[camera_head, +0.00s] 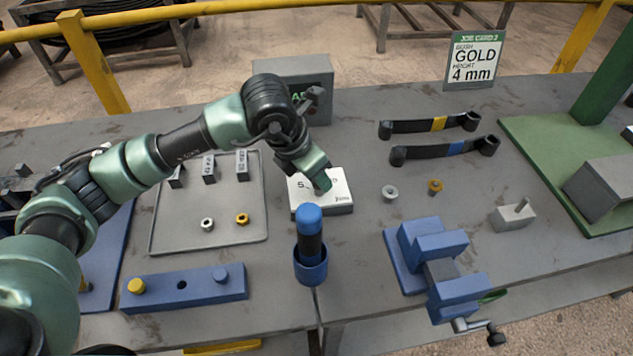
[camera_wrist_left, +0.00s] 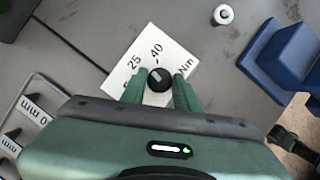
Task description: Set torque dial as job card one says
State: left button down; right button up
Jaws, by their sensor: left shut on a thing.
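The torque dial is a white box (camera_head: 341,203) on the bench, largely covered by my left gripper (camera_head: 322,187) in the head view. In the left wrist view its white face (camera_wrist_left: 125,73) shows 25, 40 and Nm, and another mark is partly hidden. My left gripper (camera_wrist_left: 159,88) points down, its green fingers closed on either side of the round black knob (camera_wrist_left: 159,79). A pale mark shows on the knob; its exact heading is hard to tell. A job card (camera_head: 474,60) reads bush gold, height 4 mm; its header number is small, seemingly 2. My right gripper is not seen.
A grey box (camera_head: 305,75) stands behind my left arm. A tray (camera_head: 160,225) with labelled blocks and nuts lies left. A blue-topped tool (camera_head: 309,228) stands in a blue holder in front.

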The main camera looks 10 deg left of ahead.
pick_arm(q)
jog(key=shift+n+y+b, duration=0.3)
jog(key=shift+n+b, duration=0.55)
jog(key=shift+n, duration=0.25)
jog(key=c, duration=1.1)
grip_release()
jog(key=shift+o, duration=0.2)
jog(key=b+v, duration=0.1)
jog(key=v, duration=0.7)
jog(key=shift+s+d+f, duration=0.1)
